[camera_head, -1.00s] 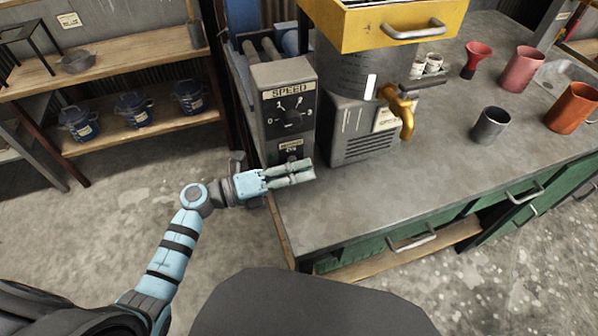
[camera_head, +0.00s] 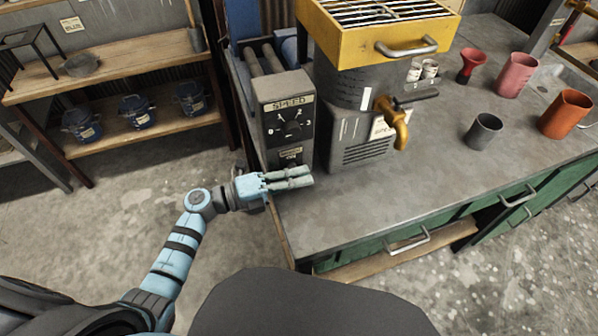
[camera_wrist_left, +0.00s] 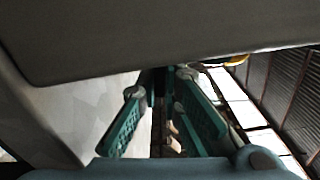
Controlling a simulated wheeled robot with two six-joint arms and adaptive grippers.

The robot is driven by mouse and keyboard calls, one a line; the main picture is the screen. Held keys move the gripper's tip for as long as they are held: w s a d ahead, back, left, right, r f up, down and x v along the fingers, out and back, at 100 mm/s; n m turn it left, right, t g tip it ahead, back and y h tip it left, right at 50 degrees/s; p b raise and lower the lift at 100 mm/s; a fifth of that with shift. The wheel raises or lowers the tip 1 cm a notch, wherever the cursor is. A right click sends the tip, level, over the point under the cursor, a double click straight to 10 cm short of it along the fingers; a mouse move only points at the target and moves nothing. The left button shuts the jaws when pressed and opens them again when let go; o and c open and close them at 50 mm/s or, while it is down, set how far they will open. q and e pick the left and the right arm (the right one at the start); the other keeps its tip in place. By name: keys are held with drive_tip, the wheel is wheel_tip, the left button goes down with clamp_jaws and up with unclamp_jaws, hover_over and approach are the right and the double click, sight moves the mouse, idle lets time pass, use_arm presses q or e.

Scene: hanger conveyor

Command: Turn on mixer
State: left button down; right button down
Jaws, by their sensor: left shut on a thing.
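The mixer (camera_head: 350,125) stands on the workbench, a grey body with a yellow drawer on top and a brass tap. At its left is a grey control box (camera_head: 272,150) with a SPEED dial (camera_head: 291,127) and a small label plate (camera_head: 291,153) below it. My left gripper (camera_head: 309,176) is in front of the lower part of this box, fingers pointing right and close together. They cover what lies below the plate. In the left wrist view its teal finger pads (camera_wrist_left: 160,118) show under a large grey surface. What they hold is not clear. My right gripper is out of view.
A grey cup (camera_head: 484,131), an orange cup (camera_head: 566,115), a pink cup (camera_head: 517,75) and a red funnel-like cup (camera_head: 472,62) stand on the workbench (camera_head: 390,195). The bench front is clear. Green drawers with handles face me. A wooden shelf (camera_head: 150,120) with blue pots is at the left.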

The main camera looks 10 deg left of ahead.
use_arm(q)
drive_tip(key=n+p, duration=0.1)
drive_tip(key=r+n+p, duration=0.1)
drive_tip(key=n+p, duration=0.1)
drive_tip(key=shift+r, duration=0.25)
drive_tip(key=shift+w+r+n+p, duration=0.1)
drive_tip(key=shift+r+n+p, duration=0.05)
drive_tip(key=shift+n+p, duration=0.75)
drive_tip(key=shift+r+n+p, duration=0.15)
drive_tip(key=shift+n+p, duration=0.5)
drive_tip(key=shift+n, duration=0.35)
drive_tip(key=c, duration=1.7)
unclamp_jaws()
drive_tip(key=shift+a, duration=0.1)
drive_tip(key=v, duration=1.2)
